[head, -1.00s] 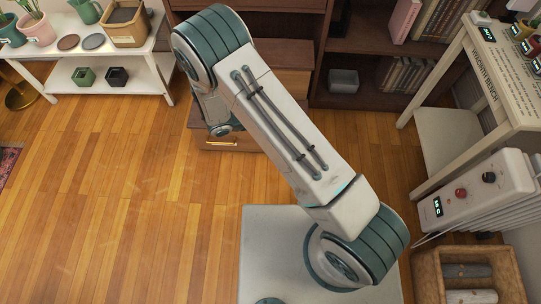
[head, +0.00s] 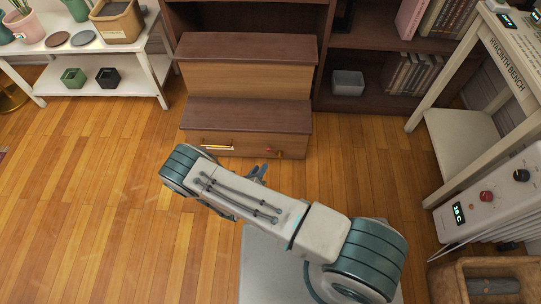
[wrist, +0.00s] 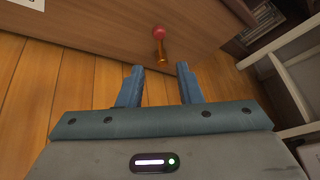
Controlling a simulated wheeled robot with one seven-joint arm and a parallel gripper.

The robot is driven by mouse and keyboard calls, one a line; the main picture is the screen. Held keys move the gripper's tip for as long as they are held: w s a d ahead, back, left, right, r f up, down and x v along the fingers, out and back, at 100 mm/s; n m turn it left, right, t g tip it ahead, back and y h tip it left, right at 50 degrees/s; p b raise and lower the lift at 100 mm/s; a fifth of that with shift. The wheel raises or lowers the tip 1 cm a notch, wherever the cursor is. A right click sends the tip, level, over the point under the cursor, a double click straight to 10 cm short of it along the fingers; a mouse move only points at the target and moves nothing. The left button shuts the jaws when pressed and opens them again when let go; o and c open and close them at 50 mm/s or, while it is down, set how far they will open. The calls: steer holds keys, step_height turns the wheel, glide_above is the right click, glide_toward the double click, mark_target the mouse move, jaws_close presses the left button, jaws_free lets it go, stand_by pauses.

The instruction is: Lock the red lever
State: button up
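The red lever has a red ball knob on a short brass stem. It shows in the wrist view (wrist: 160,42), on the brown wooden front, just beyond my fingertips. In the head view the lever (head: 274,152) is small, at the right of the lower step's front. My gripper (wrist: 160,78) is open, its two blue fingers apart with nothing between them, and points toward the lever without touching it. In the head view the gripper (head: 258,171) is partly hidden behind my arm, just in front of the step unit.
A white shelf (head: 120,76) with pots stands at the left. The white bench (head: 463,80) and a control box (head: 490,195) are at the right.

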mark_target(274, 153)
steer(key=b+x, duration=0.3)
steer(key=x, duration=0.7)
steer(key=shift+w+d+b, duration=0.15)
steer(key=shift+w+b, duration=0.1)
steer(key=shift+b, duration=0.05)
steer(key=shift+f, duration=0.1)
jaws_close()
